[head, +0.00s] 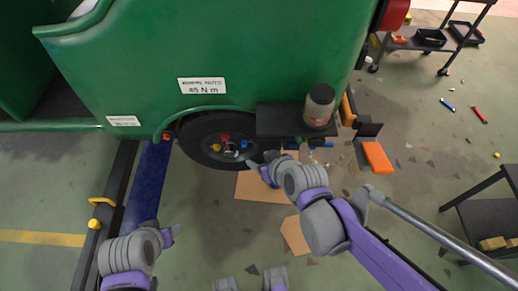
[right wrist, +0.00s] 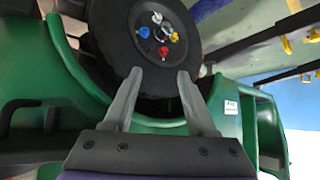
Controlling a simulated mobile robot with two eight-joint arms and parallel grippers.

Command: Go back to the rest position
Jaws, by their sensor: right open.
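My right gripper (head: 259,162) reaches toward the wheel (head: 203,142) of the green rickshaw (head: 150,65). In the right wrist view its two grey fingers (right wrist: 159,73) are spread, with nothing between them. The wheel also fills the top of that view (right wrist: 112,35), with red, blue, yellow and white nuts around its hub (right wrist: 155,32). I cannot tell the exact gap between fingertips and wheel. My left gripper (head: 173,235) is low at the left, over the floor beside a blue strip; its jaws are too small to judge.
A grey jar (head: 319,105) stands on a dark shelf by the rickshaw. Cardboard sheets (head: 262,188) lie under my right arm. A dark rail (head: 107,210) with yellow fittings is at left. A dark cart (head: 490,215) stands at right; scattered tools and scraps lie on the floor.

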